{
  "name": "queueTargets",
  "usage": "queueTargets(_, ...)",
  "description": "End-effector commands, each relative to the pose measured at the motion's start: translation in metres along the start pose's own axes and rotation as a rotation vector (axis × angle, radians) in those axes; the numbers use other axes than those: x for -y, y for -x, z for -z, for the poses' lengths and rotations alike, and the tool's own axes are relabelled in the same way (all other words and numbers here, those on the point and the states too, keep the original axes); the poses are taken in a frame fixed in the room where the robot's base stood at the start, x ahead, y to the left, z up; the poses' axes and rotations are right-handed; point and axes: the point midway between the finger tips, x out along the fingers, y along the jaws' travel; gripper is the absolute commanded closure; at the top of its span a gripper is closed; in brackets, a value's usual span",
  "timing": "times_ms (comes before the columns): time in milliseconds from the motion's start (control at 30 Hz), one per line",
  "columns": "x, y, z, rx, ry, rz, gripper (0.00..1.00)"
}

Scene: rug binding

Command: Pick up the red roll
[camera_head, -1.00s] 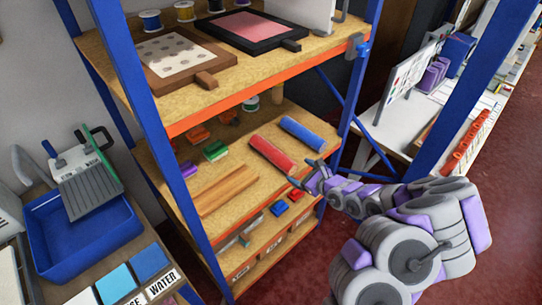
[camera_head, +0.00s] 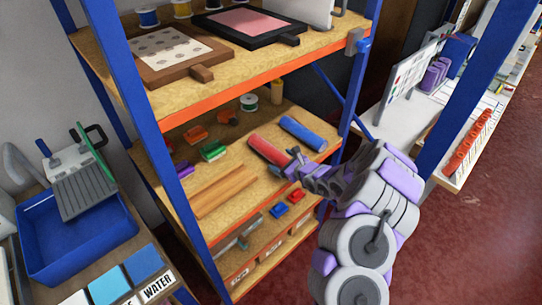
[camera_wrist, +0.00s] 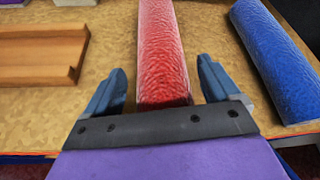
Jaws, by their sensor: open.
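The red roll (camera_head: 267,149) lies on the middle shelf (camera_head: 236,172) of the blue and orange rack. In the wrist view the red roll (camera_wrist: 163,55) runs away from me, its near end between the two fingers. My gripper (camera_wrist: 161,88) is open, one finger on each side of the roll, with gaps showing on both sides. In the head view my gripper (camera_head: 288,163) is at the roll's near right end and hides part of it.
A blue roll (camera_head: 303,133) lies just right of the red one. Wooden strips (camera_head: 213,194) lie to the left on the same shelf. The upper shelf (camera_head: 245,75) hangs over the back, and a blue rack post (camera_head: 357,85) stands to the right.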

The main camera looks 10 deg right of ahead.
Motion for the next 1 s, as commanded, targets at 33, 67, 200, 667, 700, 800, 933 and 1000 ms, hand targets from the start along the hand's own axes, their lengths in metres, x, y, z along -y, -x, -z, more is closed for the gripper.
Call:
queueTargets(33,-0.0002,-0.0031,0.0009,0.0,-0.001,0.0,0.11)
queueTargets(67,-0.0002,-0.004,0.0006,0.001,-0.001,0.0,0.11)
queueTargets(200,-0.0005,-0.005,-0.0008,0.002,-0.002,0.001,0.11)
queueTargets(667,-0.0004,-0.0049,-0.0009,0.001,-0.001,0.0,0.45)
queueTargets(700,-0.0003,-0.0049,-0.0009,0.001,-0.001,0.0,0.49)
queueTargets(800,-0.0004,-0.0049,-0.0008,0.001,-0.001,0.0,0.58)
queueTargets(933,-0.0003,-0.0049,-0.0008,0.001,-0.001,0.0,0.71)
queueTargets(1000,-0.0003,-0.0049,-0.0008,0.001,-0.001,0.0,0.71)
